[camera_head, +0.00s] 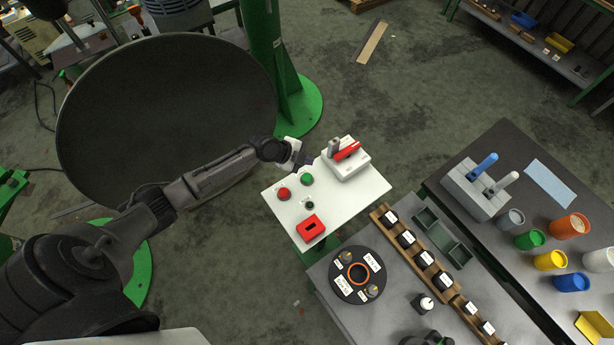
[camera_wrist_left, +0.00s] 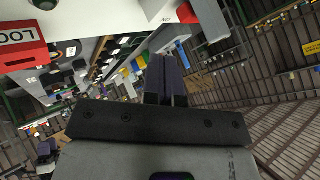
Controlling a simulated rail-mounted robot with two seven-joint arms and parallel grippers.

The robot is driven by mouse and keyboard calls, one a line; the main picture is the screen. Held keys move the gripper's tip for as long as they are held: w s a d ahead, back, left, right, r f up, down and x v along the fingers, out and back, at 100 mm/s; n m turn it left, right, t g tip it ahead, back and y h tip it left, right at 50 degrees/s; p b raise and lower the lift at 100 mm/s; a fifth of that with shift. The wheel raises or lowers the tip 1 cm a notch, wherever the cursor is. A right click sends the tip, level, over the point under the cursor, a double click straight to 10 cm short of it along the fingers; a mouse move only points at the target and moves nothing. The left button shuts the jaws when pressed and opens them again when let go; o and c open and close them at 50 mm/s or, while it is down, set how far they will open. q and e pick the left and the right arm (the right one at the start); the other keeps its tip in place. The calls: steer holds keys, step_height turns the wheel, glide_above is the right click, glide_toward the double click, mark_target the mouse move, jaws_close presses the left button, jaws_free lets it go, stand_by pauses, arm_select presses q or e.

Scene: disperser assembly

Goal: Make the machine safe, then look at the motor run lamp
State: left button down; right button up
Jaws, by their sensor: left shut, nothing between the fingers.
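A white panel (camera_head: 348,200) carries a red button (camera_head: 284,193), a green button or lamp (camera_head: 306,179), a small black knob (camera_head: 309,204) and a red block with a dark slot (camera_head: 311,228). A white switch box (camera_head: 349,168) with a red handle (camera_head: 347,151) stands at its back edge. My left gripper (camera_head: 304,159) is shut and empty, just left of the switch box and behind the green button. In the left wrist view its fingers (camera_wrist_left: 166,80) are together; the red lettered block (camera_wrist_left: 22,45) and part of the red handle (camera_wrist_left: 188,13) show. I cannot tell whether any lamp is lit. My right gripper is not in view.
A large dark round vessel (camera_head: 165,110) and a green column (camera_head: 262,50) stand behind my left arm. A grey table (camera_head: 400,290) with a round dark tray and a wooden rack is close on the right. Another table (camera_head: 510,150) holds several coloured cups.

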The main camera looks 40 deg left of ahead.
arm_select(q)
steer(key=b, duration=0.6)
glide_above(307, 179)
step_height(307, 179, down, 8)
steer(key=shift+a+f, duration=0.1)
steer(key=shift+f, duration=0.3)
stand_by(0.5)
stand_by(0.8)
steer(key=shift+b, duration=0.3)
